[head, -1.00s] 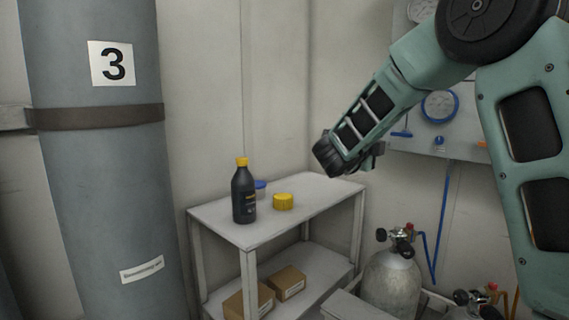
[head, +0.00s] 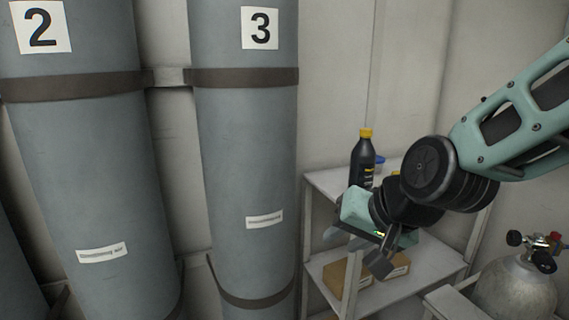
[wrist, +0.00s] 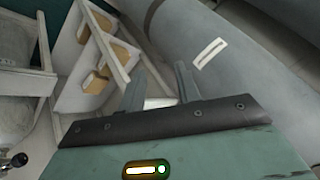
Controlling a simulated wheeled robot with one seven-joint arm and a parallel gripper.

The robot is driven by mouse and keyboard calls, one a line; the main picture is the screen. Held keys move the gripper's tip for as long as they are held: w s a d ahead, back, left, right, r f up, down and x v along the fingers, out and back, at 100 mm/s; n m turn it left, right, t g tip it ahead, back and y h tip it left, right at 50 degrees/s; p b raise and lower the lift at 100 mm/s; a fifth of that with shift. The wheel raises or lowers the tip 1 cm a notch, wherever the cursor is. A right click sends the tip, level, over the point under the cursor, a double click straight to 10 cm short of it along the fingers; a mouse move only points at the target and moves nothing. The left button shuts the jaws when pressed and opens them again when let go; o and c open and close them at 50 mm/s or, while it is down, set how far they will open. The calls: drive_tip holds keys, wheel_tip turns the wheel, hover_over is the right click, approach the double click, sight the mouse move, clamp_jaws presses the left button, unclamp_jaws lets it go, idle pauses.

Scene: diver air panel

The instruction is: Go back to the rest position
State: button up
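My gripper (head: 358,250) hangs low in front of the small white shelf table (head: 325,183) in the head view, with my arm folded down from the right. Its two fingers are spread apart. In the wrist view the gripper (wrist: 160,82) shows a clear gap between the fingers, with nothing held. It is apart from the grey cylinders in the head view.
Cardboard boxes (head: 340,280) lie on the lower shelf. Big grey cylinders 2 (head: 85,170) and 3 (head: 243,150) stand left. A diving tank (head: 515,290) stands right.

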drive_tip(key=s+d+f+n+g+h, duration=0.25)
drive_tip(key=s+n, duration=0.25)
drive_tip(key=s, duration=0.5)
drive_tip(key=s+d+f+n+g+h, duration=0.1)
drive_tip(key=s+f+n+g, duration=0.3)
drive_tip(key=s, duration=0.6)
wheel_tip(320, 180, up, 15)
drive_tip(key=p, duration=1.4)
drive_tip(key=shift+d+n, duration=0.2)
drive_tip(key=shift+n, duration=0.1)
drive_tip(key=shift+o, duration=0.4)
drive_tip(key=shift+w+d, duration=0.1)
